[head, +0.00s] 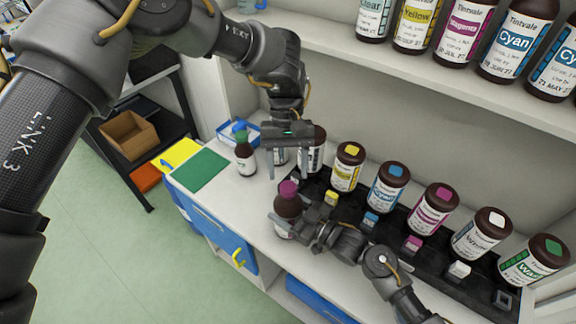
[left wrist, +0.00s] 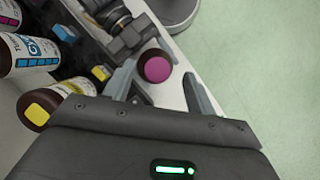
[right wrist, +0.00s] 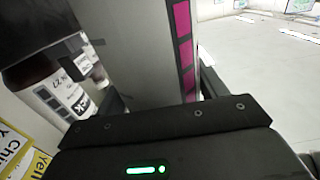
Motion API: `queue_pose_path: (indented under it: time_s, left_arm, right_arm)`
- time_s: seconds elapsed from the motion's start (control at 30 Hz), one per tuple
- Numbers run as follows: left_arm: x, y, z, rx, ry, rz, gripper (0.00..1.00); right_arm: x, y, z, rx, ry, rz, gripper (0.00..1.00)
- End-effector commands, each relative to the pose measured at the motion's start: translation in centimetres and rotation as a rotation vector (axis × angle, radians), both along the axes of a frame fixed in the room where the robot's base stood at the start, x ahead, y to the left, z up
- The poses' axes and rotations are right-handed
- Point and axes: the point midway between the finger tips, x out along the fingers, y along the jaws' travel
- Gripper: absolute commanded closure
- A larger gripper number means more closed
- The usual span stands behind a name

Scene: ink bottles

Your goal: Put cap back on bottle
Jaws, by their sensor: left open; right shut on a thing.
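A brown bottle (head: 285,212) stands upright on the white counter, with a magenta cap (head: 288,187) on its top. I cannot tell how tightly the cap is seated. My right gripper (head: 296,226) is shut on the bottle's body from the right. In the right wrist view the bottle's label with magenta squares (right wrist: 182,45) fills the space between the fingers. My left gripper (head: 288,172) is open, pointing down just above the cap. In the left wrist view the round magenta cap (left wrist: 155,67) shows between the two open fingers, with no finger visibly touching it.
A black rack (head: 400,230) with several labelled brown bottles and coloured blocks runs right of the held bottle. A shelf with more bottles overhangs behind.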

Motion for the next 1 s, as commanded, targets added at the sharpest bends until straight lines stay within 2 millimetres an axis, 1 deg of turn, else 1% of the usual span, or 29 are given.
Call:
queue_pose_path:
  time_s: [0.03,0.07,0.17,0.2,0.23,0.33,0.53,0.7,1.0]
  left_arm:
    - [-0.2,0.1,-0.4,-0.005,0.013,0.005,0.44]
    - [-0.4,-0.3,-0.5,-0.02,0.023,0.004,0.44]
    - [-2.1,-1.8,-0.4,-0.077,0.075,0.001,0.44]
    - [-2.9,-2.6,-0.3,-0.092,0.091,0.017,0.44]
    - [-3.3,-3.0,-0.3,-0.075,0.101,0.082,0.44]
    - [-4.0,-3.8,-0.1,0.019,0.113,0.316,0.44]
    - [-4.7,-4.6,0.2,0.237,0.134,0.816,0.44]
    - [-5.0,-4.8,0.5,0.421,0.147,1.238,0.44]
    - [-5.0,-4.7,1.2,0.725,0.171,1.988,0.44]
  right_arm:
    - [0.0,0.0,0.0,0.0,0.0,-0.001,0.92]
    - [0.0,0.0,0.0,0.0,0.0,-0.001,0.92]
    - [0.0,0.0,0.0,0.0,0.0,-0.001,0.92]
    - [0.0,0.0,0.0,0.0,0.0,-0.001,0.92]
    - [0.0,0.0,0.0,0.0,0.0,-0.001,0.92]
    - [0.0,0.0,0.0,0.0,0.0,-0.001,0.92]
    - [0.0,0.0,0.0,0.0,0.0,-0.001,0.92]
    - [0.0,0.0,0.0,0.0,0.0,-0.001,0.92]
    - [0.0,0.0,0.0,0.0,0.0,0.0,0.92]
